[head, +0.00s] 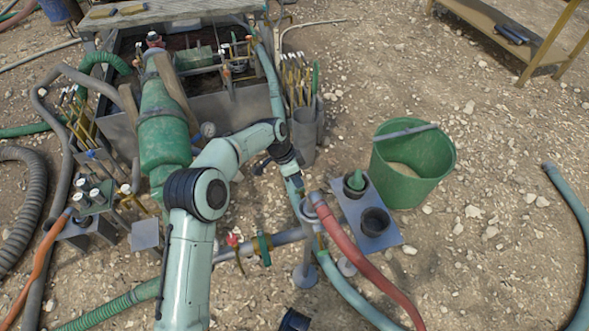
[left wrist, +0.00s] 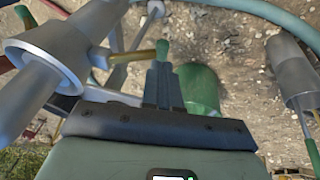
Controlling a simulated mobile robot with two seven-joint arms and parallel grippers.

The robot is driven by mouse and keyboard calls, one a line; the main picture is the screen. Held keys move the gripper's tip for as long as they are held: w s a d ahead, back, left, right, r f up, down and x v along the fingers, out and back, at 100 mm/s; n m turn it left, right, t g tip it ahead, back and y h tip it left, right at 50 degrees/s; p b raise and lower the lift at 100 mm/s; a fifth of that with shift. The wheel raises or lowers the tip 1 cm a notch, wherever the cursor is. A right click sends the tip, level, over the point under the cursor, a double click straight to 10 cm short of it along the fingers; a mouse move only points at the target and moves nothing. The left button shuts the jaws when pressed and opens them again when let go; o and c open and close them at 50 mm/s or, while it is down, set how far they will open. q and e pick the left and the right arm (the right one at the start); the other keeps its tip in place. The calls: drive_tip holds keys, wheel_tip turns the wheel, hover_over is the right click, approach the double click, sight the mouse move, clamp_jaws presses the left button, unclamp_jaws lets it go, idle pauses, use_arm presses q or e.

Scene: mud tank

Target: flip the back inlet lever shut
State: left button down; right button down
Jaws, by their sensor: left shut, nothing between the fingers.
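My left arm comes up from the bottom of the head view, bends at the elbow, and ends in a dark wrist with the left gripper (head: 292,174) pointing down over the pipework. In the left wrist view the left gripper's fingers (left wrist: 163,82) are shut with nothing between them. A lever with a green grip (left wrist: 163,50) stands just beyond the fingertips; I cannot tell whether they touch. A brass-coloured stem (left wrist: 131,57) runs beside it. In the head view a red valve handle (head: 233,240) and a green valve handle (head: 264,247) sit on a grey pipe. I cannot tell which one is the back inlet lever.
A green bucket (head: 412,168) stands at the right, beside a grey plate (head: 396,238) with cups. A red hose (head: 372,275) and a teal hose (head: 352,300) run close to the gripper. The mud tank (head: 245,103) is behind. Open gravel lies to the right.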

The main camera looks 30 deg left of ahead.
sight(300, 192)
use_arm(q)
drive_tip(key=shift+s+d+f, duration=0.15)
drive_tip(key=shift+d+f, duration=0.05)
drive_tip(key=shift+f, duration=0.2)
use_arm(e)
drive_tip(key=shift+s+f, duration=0.2)
drive_tip(key=shift+s, duration=0.05)
use_arm(q)
drive_tip(key=shift+f, duration=0.1)
